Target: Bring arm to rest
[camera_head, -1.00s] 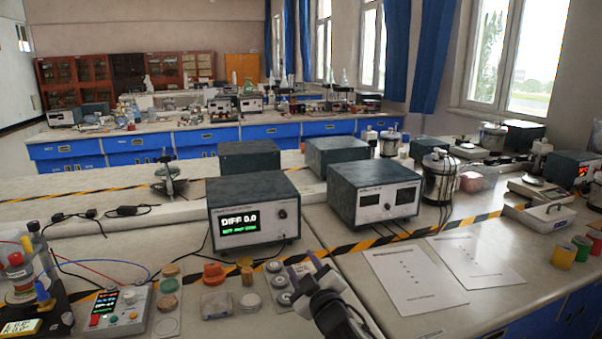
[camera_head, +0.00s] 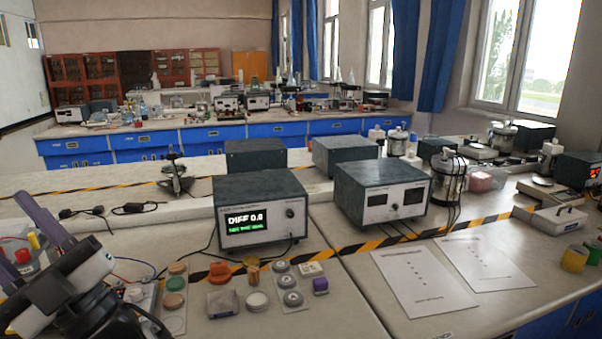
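My gripper (camera_head: 14,228) is at the left edge of the head view, with my dark and white wrist below it. Its two purple-grey fingers stand apart and point up and left. No held object shows between them; red and yellow parts of a bench device appear behind the gap. The wrist hides much of that device and the left front of the bench (camera_head: 350,308).
Small blocks and discs, including an orange piece (camera_head: 221,272) and a purple block (camera_head: 320,285), lie right of my arm. A display box reading DIFF (camera_head: 246,228) and a meter box (camera_head: 396,198) stand behind. Papers (camera_head: 424,282) lie at right.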

